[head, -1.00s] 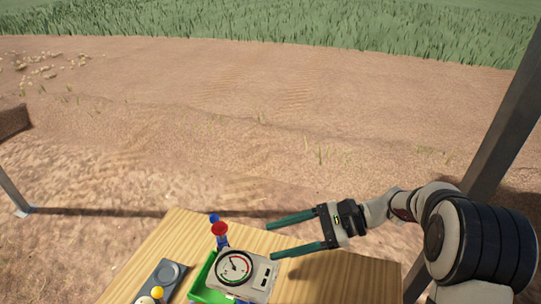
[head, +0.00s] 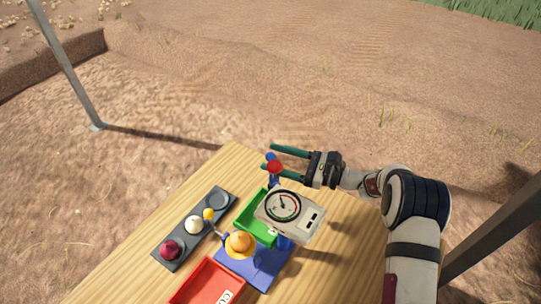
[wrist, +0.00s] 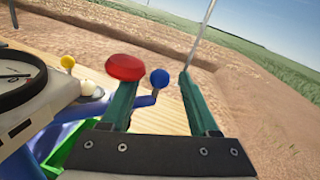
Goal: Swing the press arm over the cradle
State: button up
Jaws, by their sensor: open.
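The press arm is blue, with a red round cap (head: 275,167) and a blue ball knob (head: 270,156), at the table's back edge. The wrist view shows the red cap (wrist: 126,67) near the left finger and the blue ball (wrist: 160,78) between the fingers in the picture. My gripper (head: 276,158) is open, its green fingers close around that area; contact cannot be told. A yellow-orange onion (head: 239,243) sits on the blue base (head: 262,268), apparently at the cradle, which it mostly hides.
A grey gauge box (head: 312,212) stands beside the press, over a green tray (head: 250,222). A dark rack (head: 172,240) holds a purple and a white onion near a yellow-knobbed lever (head: 209,214). A red tray (head: 205,285) is in front. The table's right side is clear.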

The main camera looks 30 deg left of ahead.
jog(key=shift+s+a, duration=0.2)
jog(key=shift+a, duration=0.65)
grip_shut()
dwell(0.8)
